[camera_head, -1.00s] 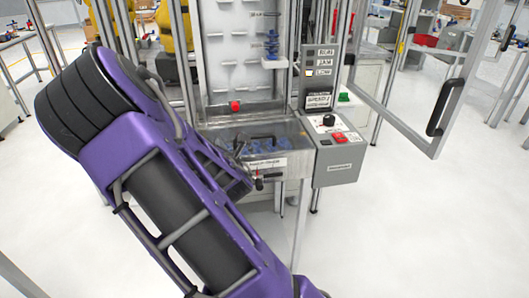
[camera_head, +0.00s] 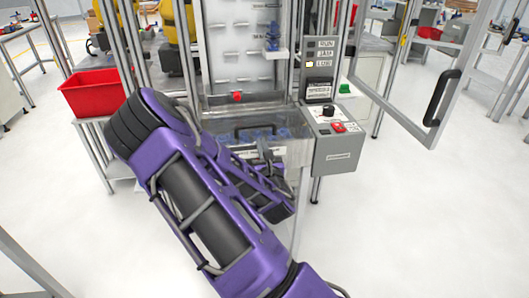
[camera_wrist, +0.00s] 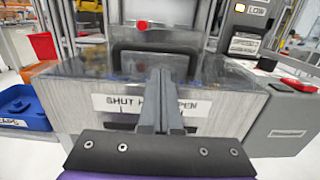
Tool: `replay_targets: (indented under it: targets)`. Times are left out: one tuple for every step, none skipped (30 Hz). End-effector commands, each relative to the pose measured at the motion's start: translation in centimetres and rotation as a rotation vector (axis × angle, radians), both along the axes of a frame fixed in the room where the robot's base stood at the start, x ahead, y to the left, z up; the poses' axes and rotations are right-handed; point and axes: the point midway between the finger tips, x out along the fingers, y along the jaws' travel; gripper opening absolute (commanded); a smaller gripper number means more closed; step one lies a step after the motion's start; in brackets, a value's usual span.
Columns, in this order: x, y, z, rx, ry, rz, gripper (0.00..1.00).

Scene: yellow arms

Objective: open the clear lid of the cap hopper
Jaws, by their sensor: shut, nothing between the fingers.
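The cap hopper (camera_head: 285,153) is a grey metal box on the front of the machine, and its front also fills the middle of the wrist view (camera_wrist: 60,108). Blue caps show dimly through the lid in the head view. A label reading "SHUT" and "OPEN" (camera_wrist: 115,102) is on the hopper front, partly covered by my fingers. My gripper (camera_wrist: 158,75) is shut and empty, its fingers pointing toward the lid and handle. I cannot tell whether they touch.
A grey control box (camera_head: 337,152) with a black knob and red button stands right of the hopper. A red bin (camera_head: 92,92) is at left, and a blue bin (camera_wrist: 22,105) shows in the wrist view. An open framed door (camera_head: 435,85) stands at right.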

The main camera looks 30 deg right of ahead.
Motion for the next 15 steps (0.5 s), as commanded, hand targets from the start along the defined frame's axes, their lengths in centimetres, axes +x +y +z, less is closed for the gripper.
replay_targets:
  targets:
    - [0.9,-0.3,0.2,0.0,-0.003,0.0,0.0]
    - [1.3,-0.4,0.2,0.0,-0.002,0.0,0.0]
    - [1.9,-0.6,0.2,0.0,-0.003,0.0,0.0]
    - [2.2,-0.7,0.2,0.0,-0.002,0.0,0.0]
    - [2.6,-0.8,0.2,0.0,-0.002,-0.001,0.0]
    - [2.9,-0.9,0.2,0.001,-0.001,-0.001,0.0]
    - [3.1,-1.0,0.2,0.0,-0.002,-0.001,0.0]
    - [3.3,-1.0,0.2,0.0,-0.002,0.0,0.0]
    - [3.5,-1.0,0.2,0.001,-0.001,0.0,0.0]
    - [3.6,-1.1,0.2,0.0,0.0,0.0,0.0]
    - [3.7,-1.1,0.2,0.0,0.0,0.0,0.0]
    - [3.7,-1.1,0.2,0.0,0.001,0.0,0.0]
    - [3.8,-1.1,0.2,0.0,0.001,0.0,0.0]
    - [3.8,-1.1,0.2,0.0,0.001,0.0,0.0]
    - [3.8,-1.1,0.2,0.0,0.001,0.0,0.0]
